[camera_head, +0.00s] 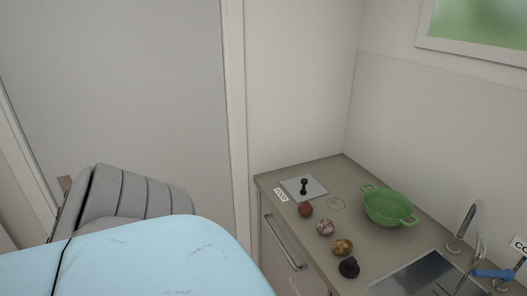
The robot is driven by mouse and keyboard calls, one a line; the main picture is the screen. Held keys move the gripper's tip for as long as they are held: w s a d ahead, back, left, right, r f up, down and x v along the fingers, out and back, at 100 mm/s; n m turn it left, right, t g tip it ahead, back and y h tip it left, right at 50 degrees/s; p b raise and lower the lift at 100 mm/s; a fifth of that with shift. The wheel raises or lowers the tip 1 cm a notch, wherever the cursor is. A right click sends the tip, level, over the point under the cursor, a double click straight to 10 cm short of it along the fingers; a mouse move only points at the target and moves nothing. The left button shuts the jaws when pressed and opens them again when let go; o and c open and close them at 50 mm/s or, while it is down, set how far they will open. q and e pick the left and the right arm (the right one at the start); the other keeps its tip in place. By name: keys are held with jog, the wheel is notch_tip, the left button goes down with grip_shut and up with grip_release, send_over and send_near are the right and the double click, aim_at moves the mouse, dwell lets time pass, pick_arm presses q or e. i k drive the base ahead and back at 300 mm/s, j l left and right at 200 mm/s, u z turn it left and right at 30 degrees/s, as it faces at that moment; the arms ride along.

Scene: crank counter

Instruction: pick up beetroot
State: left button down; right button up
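A dark red round item (306,209), which looks most like the beetroot, sits on the grey-brown counter (328,175) near its front edge. A pinkish mottled round item (325,228) and a yellow-brown mottled round item (342,247) sit in a row with it toward the bottom of the picture. They are small in the view, so I cannot be certain which is the beetroot. Neither of my grippers is in view.
A green two-handled pot (387,206) stands behind the row. A dark crank on a plate (304,187) is at the left, a black knob-like item (348,267) at the front. A tap (463,226) stands by the sink at right. A light-blue surface (150,262) fills the lower left.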

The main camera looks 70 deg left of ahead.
aim_at(305, 210)
jog(key=j+u, duration=0.1)
jog(key=u, duration=1.65)
jog(key=i+j, duration=0.15)
jog(key=j, duration=0.15)
jog(key=i+j, duration=0.15)
jog(key=j, duration=0.2)
jog(key=i+j, duration=0.15)
jog(key=j, duration=0.15)
jog(key=i+j, duration=0.25)
jog(key=i, duration=0.25)
jog(key=i+j+z, duration=0.1)
jog(key=i+j, duration=0.2)
jog(key=i, duration=0.5)
